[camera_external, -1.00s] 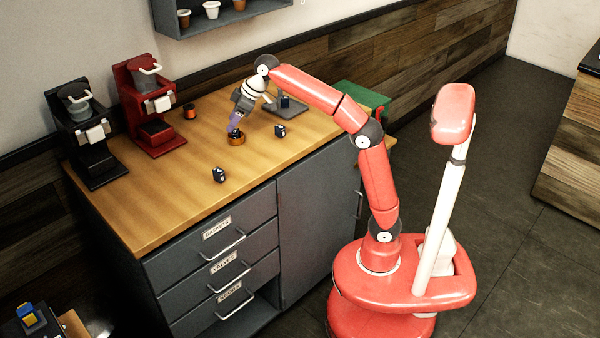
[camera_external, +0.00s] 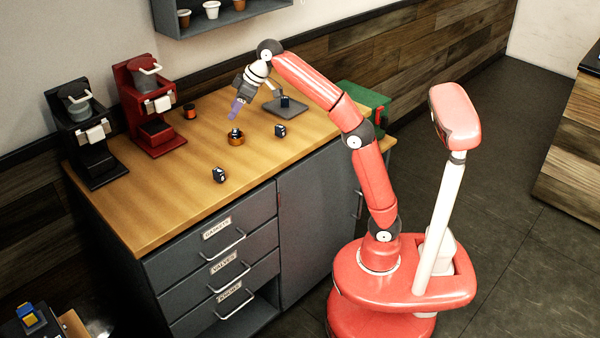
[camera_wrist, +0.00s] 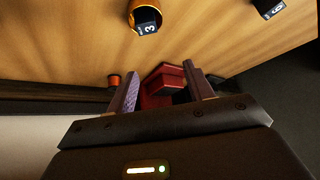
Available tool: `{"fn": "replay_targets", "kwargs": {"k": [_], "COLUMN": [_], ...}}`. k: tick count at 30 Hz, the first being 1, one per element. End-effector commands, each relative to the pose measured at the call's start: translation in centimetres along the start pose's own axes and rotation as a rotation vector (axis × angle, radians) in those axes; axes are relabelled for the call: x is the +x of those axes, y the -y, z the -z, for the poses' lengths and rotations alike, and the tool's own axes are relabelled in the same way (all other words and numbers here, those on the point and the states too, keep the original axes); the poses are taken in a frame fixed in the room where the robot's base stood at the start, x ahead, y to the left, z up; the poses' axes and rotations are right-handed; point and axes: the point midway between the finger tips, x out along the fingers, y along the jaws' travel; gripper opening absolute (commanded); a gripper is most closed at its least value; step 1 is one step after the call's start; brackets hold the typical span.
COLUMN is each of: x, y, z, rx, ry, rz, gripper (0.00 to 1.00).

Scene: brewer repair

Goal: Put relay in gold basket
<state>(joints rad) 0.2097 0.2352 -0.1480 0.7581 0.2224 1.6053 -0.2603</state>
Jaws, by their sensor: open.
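The gold basket (camera_external: 236,141) is a small round cup on the wooden worktop. A small dark block with a white "3" (camera_wrist: 147,20) sits in it and sticks up past its rim; it also shows in the external view (camera_external: 235,132). I cannot tell for sure that this block is the relay, as similar dark blocks lie on the worktop. My gripper (camera_external: 235,112) hangs above the basket, open and empty, its purple fingers clear of the block. In the wrist view my fingers (camera_wrist: 163,85) stand apart with nothing held between them.
Two more dark blocks (camera_external: 280,130) (camera_external: 219,175) lie on the worktop. A grey tray (camera_external: 275,109) with a dark block stands behind. A black brewer (camera_external: 85,130), a red brewer (camera_external: 150,110) and an orange spool (camera_external: 190,111) are at the left. The front worktop is mostly clear.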

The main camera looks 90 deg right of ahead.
Motion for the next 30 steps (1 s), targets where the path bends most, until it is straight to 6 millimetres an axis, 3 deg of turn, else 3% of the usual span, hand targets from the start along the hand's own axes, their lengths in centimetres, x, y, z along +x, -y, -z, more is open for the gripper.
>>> {"fn": "replay_targets", "kwargs": {"k": [3, 8, 16, 20, 24, 30], "x": [-1.8, -3.0, -1.9, 0.4, 5.2, 10.4], "y": [2.5, 6.4, 11.7, 12.8, 12.2, 11.2], "z": [-2.8, -8.5, -20.9, -26.9, -32.9, -38.3], "rx": [0.010, 0.013, -0.032, -0.055, -0.053, -0.022], "ry": [-0.007, -0.010, -0.017, -0.016, 0.016, 0.067], "rz": [0.016, 0.026, 0.001, -0.019, -0.026, -0.011], "gripper": [0.52, 0.52, 0.52, 0.52, 0.52, 0.52]}}
